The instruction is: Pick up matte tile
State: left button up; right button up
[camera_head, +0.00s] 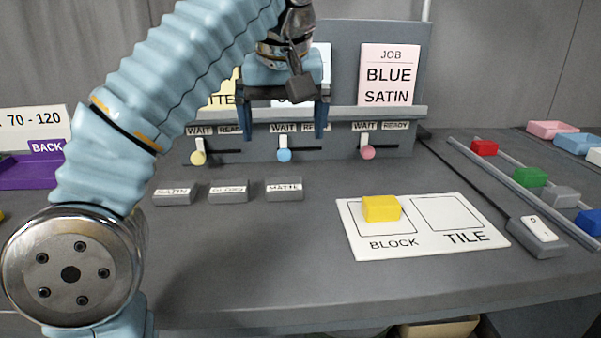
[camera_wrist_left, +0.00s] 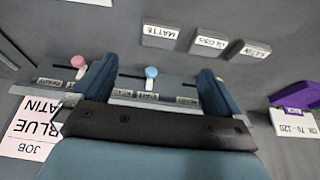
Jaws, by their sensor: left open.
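The matte tile (camera_head: 284,194) is a small grey block with a white MATTE label, lying on the grey table at the right end of a row of three. It also shows in the wrist view (camera_wrist_left: 163,42), at top centre. My left gripper (camera_head: 282,137) is open and empty, its two blue fingers apart. It hangs before the slider panel, above and beyond the tile, touching no tile. The same fingers show in the wrist view (camera_wrist_left: 152,75). The white card (camera_head: 425,250) has a BLOCK square holding a yellow block (camera_head: 381,208) and an empty TILE square.
The satin tile (camera_head: 174,198) and gloss tile (camera_head: 228,197) lie left of the matte tile. The panel (camera_head: 335,146) with pink, blue and yellow sliders stands behind. Rails (camera_head: 520,190) with coloured blocks lie at right. The table in front of the tiles is clear.

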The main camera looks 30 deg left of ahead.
pick_arm(q)
jog(key=b, duration=0.1)
send_near(284, 183)
jog(key=x, duration=0.2)
jog(key=shift+s+d+f, duration=0.1)
jog(key=shift+s+f, duration=0.05)
jog(key=shift+f, duration=0.2)
jog(key=b+x, duration=0.1)
jog(key=x, duration=0.5)
jog(key=c, duration=1.1)
jog(key=shift+r, duration=0.15)
